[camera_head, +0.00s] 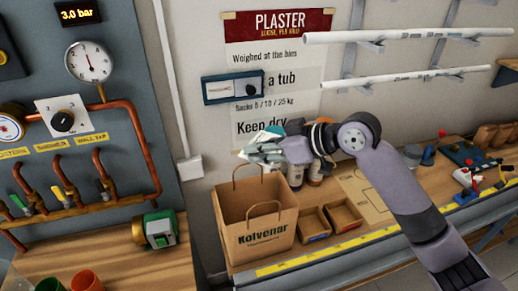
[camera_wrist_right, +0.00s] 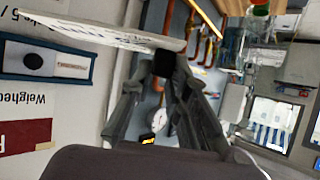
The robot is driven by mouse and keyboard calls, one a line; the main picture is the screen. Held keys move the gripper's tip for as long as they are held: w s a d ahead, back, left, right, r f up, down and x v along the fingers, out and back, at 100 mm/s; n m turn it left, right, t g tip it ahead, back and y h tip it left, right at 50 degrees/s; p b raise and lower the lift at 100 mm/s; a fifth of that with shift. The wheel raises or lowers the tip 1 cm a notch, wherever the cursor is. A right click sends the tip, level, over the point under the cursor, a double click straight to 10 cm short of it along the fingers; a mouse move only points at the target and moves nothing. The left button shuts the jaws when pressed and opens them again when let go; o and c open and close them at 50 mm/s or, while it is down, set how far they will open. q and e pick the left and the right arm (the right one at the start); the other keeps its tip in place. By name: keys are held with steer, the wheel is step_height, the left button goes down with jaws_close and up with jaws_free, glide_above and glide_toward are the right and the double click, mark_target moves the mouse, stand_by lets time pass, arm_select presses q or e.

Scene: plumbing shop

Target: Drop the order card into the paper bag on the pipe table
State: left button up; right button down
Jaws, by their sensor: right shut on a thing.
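The paper bag (camera_head: 262,237) is brown, marked "Kolvenar", and stands upright and open on the pipe table (camera_head: 350,239), with its handles up. My right gripper (camera_head: 262,154) is above the bag's opening in the head view. In the right wrist view the card (camera_wrist_right: 95,30) crosses the top, held at the fingertips (camera_wrist_right: 165,62). The card is above the bag and apart from it. My left gripper is not in view.
Two small open boxes (camera_head: 313,224) stand right of the bag. Bottles (camera_head: 295,174) stand behind it, under my right arm. A yellow measuring strip (camera_head: 322,254) runs along the table's front edge. A green and white device (camera_head: 160,230) sits on the left bench, with cups (camera_head: 86,278) nearby.

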mark_target(269, 163)
step_height(269, 163, down, 3)
steer(key=shift+d+r+b, duration=0.15)
steer(key=shift+r+b, duration=0.05)
steer(key=shift+b, duration=0.65)
steer(key=shift+a+f+b, duration=0.2)
steer(key=shift+f+b, duration=0.65)
steer(key=shift+f, duration=0.1)
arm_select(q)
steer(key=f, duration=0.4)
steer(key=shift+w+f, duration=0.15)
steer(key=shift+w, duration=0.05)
arm_select(e)
steer(key=shift+f, duration=0.3)
steer(key=c, duration=2)
jaws_free()
steer(key=o, duration=0.5)
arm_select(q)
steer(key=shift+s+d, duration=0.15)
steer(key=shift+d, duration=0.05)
arm_select(e)
steer(key=shift+o, duration=0.2)
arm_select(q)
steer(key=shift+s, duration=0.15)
arm_select(e)
steer(key=shift+d, duration=0.1)
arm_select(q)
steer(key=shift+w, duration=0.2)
arm_select(e)
steer(key=v, duration=1.2)
